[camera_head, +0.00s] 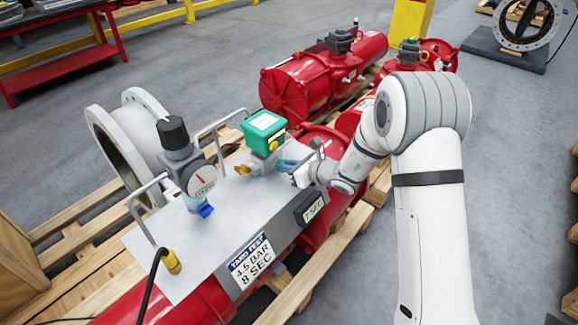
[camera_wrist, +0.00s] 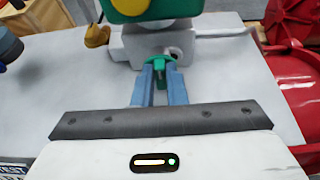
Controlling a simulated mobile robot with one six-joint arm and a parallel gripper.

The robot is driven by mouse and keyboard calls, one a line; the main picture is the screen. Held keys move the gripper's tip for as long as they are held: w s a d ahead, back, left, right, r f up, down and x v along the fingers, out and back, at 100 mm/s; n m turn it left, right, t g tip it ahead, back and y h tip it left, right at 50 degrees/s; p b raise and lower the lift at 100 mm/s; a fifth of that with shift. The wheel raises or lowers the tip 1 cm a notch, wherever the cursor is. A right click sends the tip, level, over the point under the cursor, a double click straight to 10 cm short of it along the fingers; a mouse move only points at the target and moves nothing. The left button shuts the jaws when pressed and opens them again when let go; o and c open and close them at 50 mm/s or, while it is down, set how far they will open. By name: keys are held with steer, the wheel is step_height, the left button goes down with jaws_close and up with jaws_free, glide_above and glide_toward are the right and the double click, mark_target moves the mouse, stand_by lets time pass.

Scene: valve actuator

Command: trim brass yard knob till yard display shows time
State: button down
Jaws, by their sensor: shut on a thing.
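My gripper (camera_wrist: 160,70) has its blue fingers closed around a small green knob-like part (camera_wrist: 159,60) on the near side of the grey valve body (camera_wrist: 152,42). In the head view my gripper (camera_head: 287,165) reaches this valve from the right; the gripped part is hidden there. A brass-coloured fitting (camera_head: 243,169) sticks out on the valve's left, apart from my fingers, and also shows in the wrist view (camera_wrist: 97,36). The yard display (camera_head: 311,209) is a small dark box on the panel's front; it seems to read 7 SEC. The label (camera_head: 251,262) reads YARD TEST, 4.5 BAR, 8 SEC.
A teal-topped box (camera_head: 264,133) sits above the valve. A gauge (camera_head: 201,179) with a black knob (camera_head: 172,131) stands to the left. Metal handles (camera_head: 146,207) rise from the panel (camera_head: 165,250). Red actuators (camera_head: 305,83) lie on pallets behind.

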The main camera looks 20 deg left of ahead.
steer(key=m+p, duration=0.1)
steer(key=m+g+p, duration=0.1)
steer(key=p, duration=0.1)
steer(key=shift+w+d+m+g+y, duration=0.15)
steer(key=shift+w+m+g+y, duration=0.15)
steer(key=shift+y, duration=0.1)
steer(key=m, duration=0.1)
steer(key=m+g+y+p, duration=0.1)
steer(key=m, duration=0.1)
steer(key=shift+w+d+f+g+p, duration=0.1)
steer(key=shift+w+f+g+p, duration=0.2)
steer(key=shift+g+p, duration=0.1)
steer(key=shift+m, duration=0.3)
steer(key=c, duration=1.5)
jaws_free()
steer(key=shift+o, duration=0.2)
steer(key=shift+v, duration=3.85)
steer(key=shift+o, duration=0.4)
steer(key=shift+f, duration=0.15)
